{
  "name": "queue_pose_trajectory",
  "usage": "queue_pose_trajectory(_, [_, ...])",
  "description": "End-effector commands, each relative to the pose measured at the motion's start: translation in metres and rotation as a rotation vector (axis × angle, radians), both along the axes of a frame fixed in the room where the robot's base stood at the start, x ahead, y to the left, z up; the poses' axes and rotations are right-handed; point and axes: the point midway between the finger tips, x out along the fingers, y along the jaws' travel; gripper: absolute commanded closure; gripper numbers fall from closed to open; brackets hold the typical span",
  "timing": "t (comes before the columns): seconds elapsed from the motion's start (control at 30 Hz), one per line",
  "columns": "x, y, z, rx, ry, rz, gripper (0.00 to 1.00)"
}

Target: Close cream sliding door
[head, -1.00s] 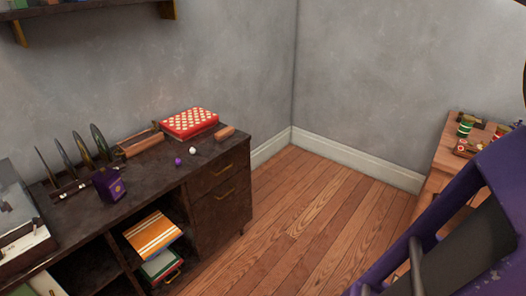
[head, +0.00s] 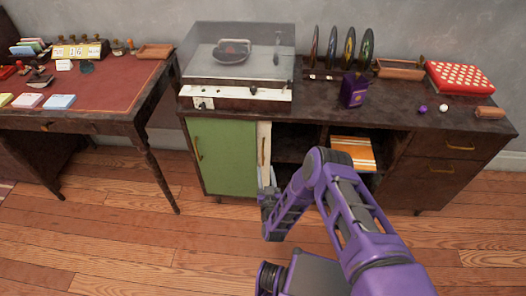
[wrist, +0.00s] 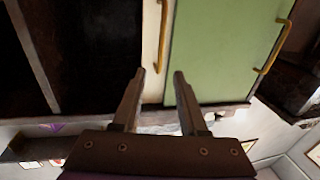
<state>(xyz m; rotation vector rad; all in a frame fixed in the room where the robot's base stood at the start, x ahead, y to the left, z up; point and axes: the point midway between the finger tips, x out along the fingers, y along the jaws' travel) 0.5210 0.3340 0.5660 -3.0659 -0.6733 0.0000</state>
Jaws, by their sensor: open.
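The cream sliding door (head: 264,138) shows as a narrow upright strip beside the green door (head: 224,158), with a brass handle (head: 263,151) on it. The rest of the cream door appears hidden behind the green one. The dark shelf opening (head: 290,148) to its right is uncovered. In the wrist view the cream door (wrist: 151,50) and its handle (wrist: 161,40) lie just beyond my gripper (wrist: 160,74). The fingers are apart with nothing between them. In the head view my gripper is low in front of the cabinet, partly hidden by my arm.
A record player (head: 238,65) stands on the cabinet top, with a record rack (head: 340,65) and a purple box (head: 354,90) beside it. An orange book (head: 353,152) lies in the opening. A desk (head: 90,85) stands left. Floor in front is clear.

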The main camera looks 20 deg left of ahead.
Motion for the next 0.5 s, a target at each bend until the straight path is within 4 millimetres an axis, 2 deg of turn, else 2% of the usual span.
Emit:
queue_pose_trajectory(0.1, [0.025, 0.011, -0.001, 0.002, -0.004, -0.002, 0.58])
queue_pose_trajectory(0.3, [0.061, 0.028, -0.002, 0.001, -0.003, -0.001, 0.58])
queue_pose_trajectory(0.5, [0.083, 0.039, -0.001, 0.0, -0.001, 0.0, 0.58])
